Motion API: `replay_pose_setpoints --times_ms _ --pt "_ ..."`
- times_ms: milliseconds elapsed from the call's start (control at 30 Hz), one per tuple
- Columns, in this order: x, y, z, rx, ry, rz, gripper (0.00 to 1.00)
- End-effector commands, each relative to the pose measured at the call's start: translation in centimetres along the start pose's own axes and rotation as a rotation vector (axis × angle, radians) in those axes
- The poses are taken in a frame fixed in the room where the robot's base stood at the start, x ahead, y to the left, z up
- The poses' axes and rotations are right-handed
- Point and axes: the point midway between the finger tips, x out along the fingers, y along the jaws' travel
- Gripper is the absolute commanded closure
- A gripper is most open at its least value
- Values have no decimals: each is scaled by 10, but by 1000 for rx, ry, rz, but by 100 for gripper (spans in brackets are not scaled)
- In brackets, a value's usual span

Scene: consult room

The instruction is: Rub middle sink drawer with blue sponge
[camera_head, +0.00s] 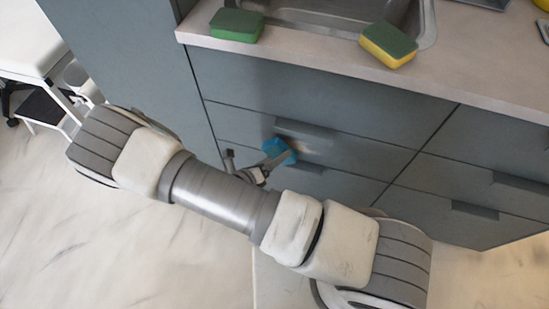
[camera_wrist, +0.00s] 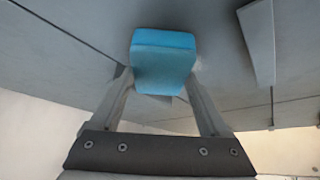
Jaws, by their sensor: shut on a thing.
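My gripper (camera_head: 272,161) is shut on the blue sponge (camera_head: 279,151), with one finger on each side of it. The sponge also shows in the wrist view (camera_wrist: 163,62), held between the fingertips (camera_wrist: 158,84). The middle sink drawer (camera_head: 360,151) is a grey-blue front below the counter, with a long handle (camera_head: 305,130). The sponge is at this drawer front, just below the left end of the handle, and appears to touch it. A brownish smudge (camera_head: 318,147) shows on the drawer just right of the sponge.
Two green and yellow sponges, one at the left (camera_head: 236,25) and one at the right (camera_head: 388,44), lie on the counter (camera_head: 300,57) by the metal sink (camera_head: 345,10). More drawers (camera_head: 470,180) stand to the right. Open floor (camera_head: 90,230) lies at the left.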

Motion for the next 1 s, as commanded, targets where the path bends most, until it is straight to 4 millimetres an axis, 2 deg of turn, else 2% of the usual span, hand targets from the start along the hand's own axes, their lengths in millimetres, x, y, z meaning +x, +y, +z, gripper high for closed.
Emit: replay_pose_setpoints --times_ms 1000 --pt "11 0 7 0 1 1 65"
